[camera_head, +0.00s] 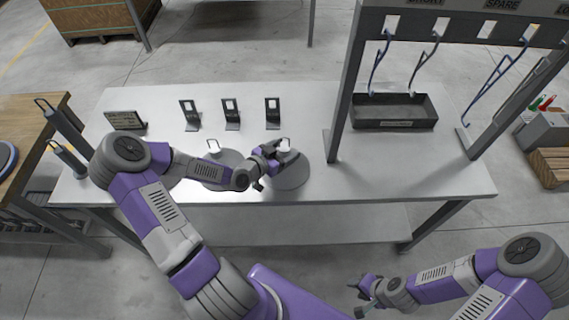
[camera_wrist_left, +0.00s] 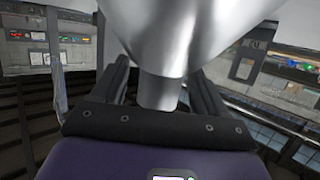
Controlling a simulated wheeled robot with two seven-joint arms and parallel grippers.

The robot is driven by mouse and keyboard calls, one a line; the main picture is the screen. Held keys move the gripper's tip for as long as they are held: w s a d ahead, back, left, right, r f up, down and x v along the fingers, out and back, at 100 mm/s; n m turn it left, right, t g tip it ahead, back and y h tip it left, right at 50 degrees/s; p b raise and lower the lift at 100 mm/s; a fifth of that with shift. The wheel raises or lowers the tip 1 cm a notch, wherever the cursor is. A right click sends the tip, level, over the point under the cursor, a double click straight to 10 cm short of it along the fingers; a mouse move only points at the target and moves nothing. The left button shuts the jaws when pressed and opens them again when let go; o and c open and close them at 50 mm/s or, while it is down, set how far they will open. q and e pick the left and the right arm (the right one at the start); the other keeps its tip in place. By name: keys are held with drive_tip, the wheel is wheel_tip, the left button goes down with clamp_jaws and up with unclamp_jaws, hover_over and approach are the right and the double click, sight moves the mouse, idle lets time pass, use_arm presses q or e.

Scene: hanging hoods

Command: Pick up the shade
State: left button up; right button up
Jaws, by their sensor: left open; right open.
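Two grey hanging shades stand on the white table (camera_head: 330,185): a left shade (camera_head: 222,166) partly hidden by my left arm, and a right shade (camera_head: 292,176). Each has a white top with a thin loop. My left gripper (camera_head: 274,152) is at the top of the right shade. In the left wrist view, the shiny metal shade (camera_wrist_left: 175,35) fills the upper middle. Its narrow neck (camera_wrist_left: 159,92) sits between the open fingers. I cannot tell whether either finger touches it. My right gripper (camera_head: 365,291) is open and empty, low in front of the table.
A dark rack (camera_head: 345,85) with hanging hooks (camera_head: 378,60) stands on the table's right part, above a grey tray (camera_head: 395,112). Several small black stands (camera_head: 232,112) and a sign (camera_head: 125,120) are along the back left. The table's front right is clear.

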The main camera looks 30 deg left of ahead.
use_arm(q)
clamp_jaws()
idle(0.4)
